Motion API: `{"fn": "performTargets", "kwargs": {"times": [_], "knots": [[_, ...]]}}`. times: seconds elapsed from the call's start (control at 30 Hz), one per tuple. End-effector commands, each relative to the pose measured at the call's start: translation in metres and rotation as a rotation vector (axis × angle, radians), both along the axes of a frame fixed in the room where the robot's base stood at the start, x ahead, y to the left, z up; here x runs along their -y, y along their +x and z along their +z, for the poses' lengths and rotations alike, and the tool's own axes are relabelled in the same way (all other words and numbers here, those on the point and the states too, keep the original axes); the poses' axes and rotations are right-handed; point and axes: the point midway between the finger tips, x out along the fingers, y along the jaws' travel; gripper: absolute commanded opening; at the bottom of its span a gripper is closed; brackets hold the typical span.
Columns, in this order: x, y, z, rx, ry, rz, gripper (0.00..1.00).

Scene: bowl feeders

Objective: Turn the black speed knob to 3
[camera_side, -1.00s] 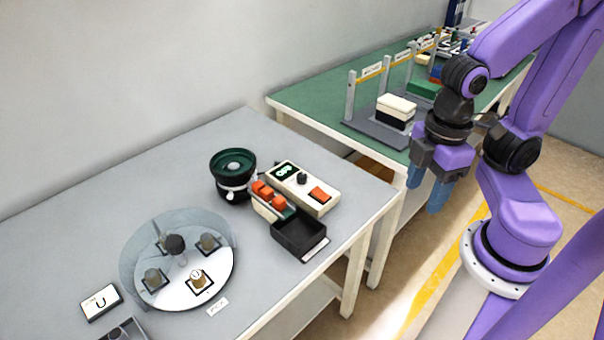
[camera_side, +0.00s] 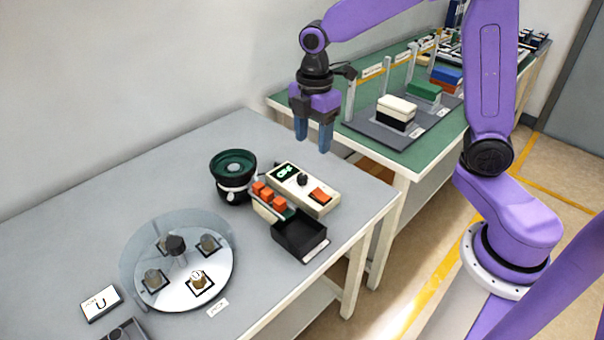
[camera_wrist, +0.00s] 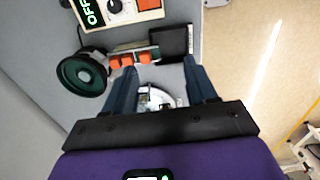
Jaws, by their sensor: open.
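The black speed knob (camera_side: 302,180) sits on a cream control box (camera_side: 318,203) with a dark display (camera_side: 285,171) and an orange-red switch (camera_side: 320,196). In the wrist view the knob (camera_wrist: 114,6) is at the top edge, and the display (camera_wrist: 89,13) reads OFF in green. The knob's exact setting is too small to tell. My gripper (camera_side: 313,146) is open and empty, with blue fingers pointing down.
A green-lined bowl feeder (camera_side: 233,172) stands left of the box. Orange blocks (camera_side: 268,196) on a rail and a black tray (camera_side: 299,236) sit in front of it. A round glass-walled turntable (camera_side: 180,292) is at front left. A green table (camera_side: 300,101) stands behind.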

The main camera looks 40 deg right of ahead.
Motion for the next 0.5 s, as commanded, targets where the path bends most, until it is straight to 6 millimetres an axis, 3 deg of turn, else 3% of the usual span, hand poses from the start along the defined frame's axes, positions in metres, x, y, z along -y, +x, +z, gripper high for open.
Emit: {"fn": "performTargets", "kwargs": {"times": [0.03, 0.2, 0.33, 0.5], "knots": [[0.007, 0.016, -0.004, -0.003, -0.002, 0.022, 0.57], [0.032, 0.06, -0.013, -0.005, -0.004, 0.117, 0.57], [0.049, 0.08, -0.019, -0.007, -0.004, 0.17, 0.57], [0.059, 0.09, -0.023, -0.008, -0.005, 0.203, 0.57]]}}
